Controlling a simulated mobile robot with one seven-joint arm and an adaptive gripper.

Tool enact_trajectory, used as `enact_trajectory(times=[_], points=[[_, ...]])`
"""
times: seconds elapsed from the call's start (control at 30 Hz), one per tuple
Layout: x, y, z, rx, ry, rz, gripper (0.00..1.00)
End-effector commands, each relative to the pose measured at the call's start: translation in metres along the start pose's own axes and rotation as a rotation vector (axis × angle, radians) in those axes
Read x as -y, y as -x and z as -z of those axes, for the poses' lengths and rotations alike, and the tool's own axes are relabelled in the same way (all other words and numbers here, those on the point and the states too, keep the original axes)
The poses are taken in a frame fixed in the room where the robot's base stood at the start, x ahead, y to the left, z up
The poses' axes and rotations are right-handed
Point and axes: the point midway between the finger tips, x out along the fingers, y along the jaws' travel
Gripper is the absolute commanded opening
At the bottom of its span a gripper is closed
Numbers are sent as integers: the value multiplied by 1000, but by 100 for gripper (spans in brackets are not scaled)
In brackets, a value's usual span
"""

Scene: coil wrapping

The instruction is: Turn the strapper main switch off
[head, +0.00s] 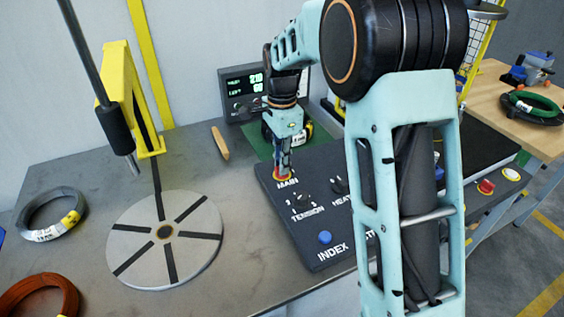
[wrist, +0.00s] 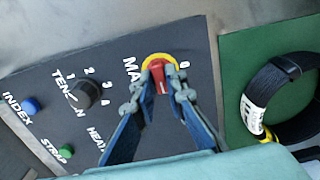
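The main switch is a red handle on a yellow round plate, at the top of the dark control panel (head: 325,225). In the wrist view the red handle (wrist: 160,78) sits between my two fingertips. My gripper (head: 283,172) reaches down onto the switch from above; in the wrist view my gripper (wrist: 161,84) has one fingertip close against each side of the handle. In the head view the fingers mostly hide the handle, and a little of the yellow plate (head: 283,177) shows below them. The "MAIN" label is partly covered in the wrist view.
A tension knob (head: 304,200), heat knob (head: 340,185) and blue index button (head: 325,237) share the panel. A display box (head: 242,92) and a black coil (wrist: 285,98) on a green mat stand close by. A slotted round turntable (head: 190,225) is at left.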

Motion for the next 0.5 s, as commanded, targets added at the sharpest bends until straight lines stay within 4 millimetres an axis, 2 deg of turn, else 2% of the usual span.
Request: enact_trajectory(times=[0.1, 0.5], points=[[0, 0, 0, 0, 0, 0, 0], [0, 1, 0, 0, 42, 0, 0]])
